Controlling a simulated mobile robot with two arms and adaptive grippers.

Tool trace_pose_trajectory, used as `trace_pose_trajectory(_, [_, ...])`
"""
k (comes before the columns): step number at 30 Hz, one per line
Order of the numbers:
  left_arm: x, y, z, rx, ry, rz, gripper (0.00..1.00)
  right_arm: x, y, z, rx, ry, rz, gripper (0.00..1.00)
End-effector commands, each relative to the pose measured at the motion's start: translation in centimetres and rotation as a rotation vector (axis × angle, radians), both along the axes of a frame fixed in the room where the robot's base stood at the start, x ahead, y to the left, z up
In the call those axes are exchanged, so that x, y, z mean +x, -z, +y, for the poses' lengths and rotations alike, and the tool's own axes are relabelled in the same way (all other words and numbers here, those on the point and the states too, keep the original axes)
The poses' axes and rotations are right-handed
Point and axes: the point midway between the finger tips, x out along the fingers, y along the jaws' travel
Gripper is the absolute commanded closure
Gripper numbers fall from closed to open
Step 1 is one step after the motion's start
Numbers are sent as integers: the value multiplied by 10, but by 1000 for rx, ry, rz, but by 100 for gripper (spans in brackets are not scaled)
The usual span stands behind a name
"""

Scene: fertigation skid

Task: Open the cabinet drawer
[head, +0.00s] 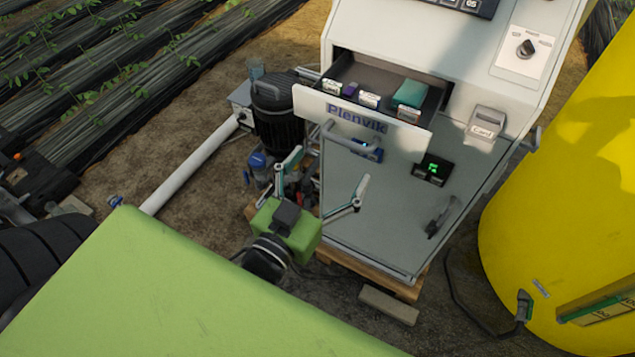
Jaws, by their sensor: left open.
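The cabinet (385,205) is a grey upright box in the middle of the head view. Its drawer (378,121), with a white front marked "Plenvik", stands pulled out from the cabinet. Small boxes and a teal item (409,93) lie inside. A bar handle (348,138) sticks out from the drawer front. My left gripper (325,170) is below and in front of the handle, its two fingers spread wide. It appears empty and apart from the handle. My right gripper is not in view.
A black motor (274,110) and a white pipe (190,165) are left of the cabinet. A yellow tank (560,190) stands at the right. The cabinet rests on a wooden pallet (365,272); a loose block (388,305) lies in front of it.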

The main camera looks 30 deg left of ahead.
Motion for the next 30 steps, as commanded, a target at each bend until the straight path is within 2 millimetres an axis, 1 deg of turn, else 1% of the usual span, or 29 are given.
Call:
trace_pose_trajectory(1, [-9,2,1,-1,-2,6,14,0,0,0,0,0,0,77])
trace_pose_trajectory(3, [-19,1,1,-1,-2,5,14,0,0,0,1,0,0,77])
trace_pose_trajectory(6, [-31,1,1,-2,0,4,14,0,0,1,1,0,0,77])
trace_pose_trajectory(10, [-41,1,1,-1,0,1,14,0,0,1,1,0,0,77])
trace_pose_trajectory(15, [-45,0,1,0,1,-1,14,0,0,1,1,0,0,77])
trace_pose_trajectory(30, [-45,1,1,0,2,1,14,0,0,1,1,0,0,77])
